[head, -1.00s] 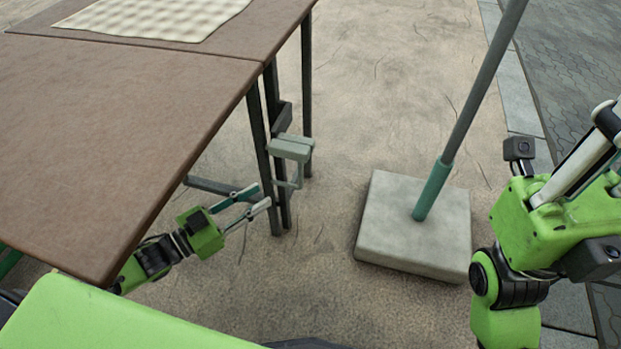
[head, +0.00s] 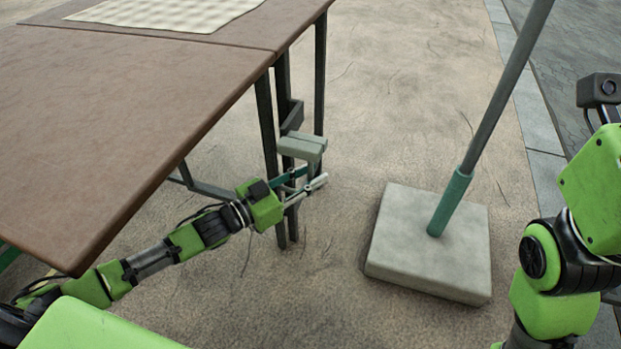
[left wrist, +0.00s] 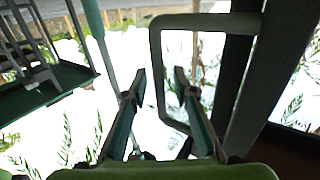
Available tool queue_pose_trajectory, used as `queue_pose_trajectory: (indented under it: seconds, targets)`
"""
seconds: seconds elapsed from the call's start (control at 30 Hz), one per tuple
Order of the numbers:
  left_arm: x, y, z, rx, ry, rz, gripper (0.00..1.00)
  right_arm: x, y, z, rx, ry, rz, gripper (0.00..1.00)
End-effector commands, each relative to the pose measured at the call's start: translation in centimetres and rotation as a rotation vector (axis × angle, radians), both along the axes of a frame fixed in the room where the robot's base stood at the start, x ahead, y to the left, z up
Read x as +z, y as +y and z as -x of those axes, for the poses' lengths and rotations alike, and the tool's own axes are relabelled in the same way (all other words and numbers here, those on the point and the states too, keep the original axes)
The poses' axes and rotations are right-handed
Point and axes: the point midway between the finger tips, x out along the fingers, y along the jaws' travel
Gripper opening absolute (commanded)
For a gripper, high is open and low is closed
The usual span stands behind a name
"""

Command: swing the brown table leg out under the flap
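The brown table (head: 130,100) fills the left of the head view, with a seam between its near flap and far part. Dark upright legs (head: 265,130) stand close together under its right edge. A grey block (head: 303,147) with a thin loop below it sits beside these legs. My left gripper (head: 312,178) is open at the loop, beside the legs. In the left wrist view, the pale loop (left wrist: 154,60) passes around the right finger's area and dark leg bars (left wrist: 240,70) stand right of it; contact is unclear. My right gripper is outside the frame.
A parasol pole (head: 495,90) rises from a square concrete base (head: 440,265) to the right of the legs. A checked cloth (head: 165,12) lies on the far tabletop. Sandy floor is clear between legs and base. A green shelf (left wrist: 50,90) shows in the wrist view.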

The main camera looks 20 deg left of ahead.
Motion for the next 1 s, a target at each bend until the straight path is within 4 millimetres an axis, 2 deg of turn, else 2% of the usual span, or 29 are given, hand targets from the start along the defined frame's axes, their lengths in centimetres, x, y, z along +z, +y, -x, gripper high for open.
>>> queue_pose_trajectory:
  seconds: [0.2, 0.23, 0.3, 0.33, 0.67, 0.77, 0.87, 1.0]
  targets:
    - [0.0, 0.0, 0.0, 0.0, 0.0, 0.0, 0.26, 0.1, 0.0, 0.1, 0.0, -0.002, -0.001, 0.16]
    - [0.0, 0.0, 0.0, 0.0, 0.0, 0.0, 0.23, 0.1, 0.0, 0.1, 0.0, -0.002, 0.0, 0.16]
    - [0.0, 0.0, 0.0, 0.0, 0.0, 0.0, 0.05, 0.1, 0.0, 0.1, 0.0, -0.002, 0.0, 0.16]
    - [0.0, 0.0, 0.0, 0.0, 0.0, 0.0, 0.0, 0.1, 0.0, 0.1, 0.0, -0.002, 0.0, 0.16]
    - [0.1, 0.0, 0.5, -0.014, 0.001, -0.001, 0.0, 0.3, 0.0, 0.1, 0.001, -0.005, 0.0, 0.16]
    - [0.2, 0.1, 1.6, -0.04, 0.002, -0.003, 0.0, 0.6, -0.1, 0.1, 0.002, -0.002, -0.002, 0.16]
    - [0.2, 0.4, 3.4, -0.085, 0.004, -0.004, 0.0, -0.1, -0.1, -1.1, 0.002, 0.043, -0.003, 0.16]
    - [0.3, 1.0, 7.1, -0.179, 0.007, -0.007, 0.0, -0.5, -0.2, -2.1, 0.004, 0.085, -0.005, 0.16]
